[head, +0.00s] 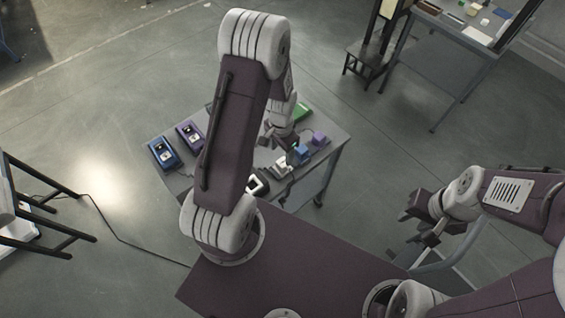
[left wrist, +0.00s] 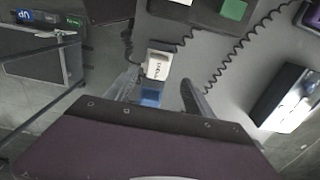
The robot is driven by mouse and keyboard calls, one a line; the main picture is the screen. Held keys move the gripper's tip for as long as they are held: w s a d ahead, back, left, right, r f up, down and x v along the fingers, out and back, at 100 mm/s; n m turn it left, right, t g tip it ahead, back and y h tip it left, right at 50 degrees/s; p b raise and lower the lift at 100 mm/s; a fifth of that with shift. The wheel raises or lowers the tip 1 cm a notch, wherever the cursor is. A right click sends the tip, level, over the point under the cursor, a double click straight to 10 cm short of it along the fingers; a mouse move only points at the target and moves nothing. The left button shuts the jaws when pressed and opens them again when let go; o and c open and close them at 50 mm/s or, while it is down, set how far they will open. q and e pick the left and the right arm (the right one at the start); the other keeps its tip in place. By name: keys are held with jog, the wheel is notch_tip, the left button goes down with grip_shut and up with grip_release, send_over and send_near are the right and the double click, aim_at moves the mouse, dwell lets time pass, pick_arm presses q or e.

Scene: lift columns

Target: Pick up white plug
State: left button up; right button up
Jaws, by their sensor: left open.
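The white plug (left wrist: 158,65) has dark lettering and a coiled dark cord at its side in the left wrist view. In the head view it appears as a small white block (head: 282,168) on the grey table (head: 335,137). A blue block (left wrist: 150,97) sits close to it, nearer my wrist. My left gripper (left wrist: 158,82) is open, with one finger on each side of the white and blue blocks; I cannot tell whether it touches either. In the head view the left gripper (head: 277,138) is over the table, partly behind my arm. My right gripper (head: 424,222) is open and empty, away from the table.
A blue box (head: 164,153) and a purple box (head: 190,134) stand on the table's left side. A purple block (head: 319,138) and a green item (head: 303,112) lie right. Coiled cords (left wrist: 232,50) cross the table. Another table (head: 455,45) stands far right.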

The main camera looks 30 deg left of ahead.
aim_at(283, 162)
pick_arm(q)
jog(key=shift+w+f, duration=0.25)
jog(key=shift+f, duration=0.25)
jog(key=shift+w+f, duration=0.25)
jog(key=shift+f, duration=0.35)
jog(key=f, duration=0.2)
jog(key=s+f+p, duration=0.1)
jog(key=shift+s+d+f, duration=0.1)
jog(key=shift+d+f, duration=0.15)
jog(key=shift+f, duration=0.45)
jog(key=shift+w+f, duration=0.2)
jog(key=shift+w, duration=0.1)
jog(key=shift+s+r, duration=0.1)
jog(key=shift+s, duration=0.05)
jog(key=c, duration=1.3)
grip_shut()
pick_arm(e)
jog(key=shift+w+r, duration=0.3)
jog(key=shift+r, duration=0.3)
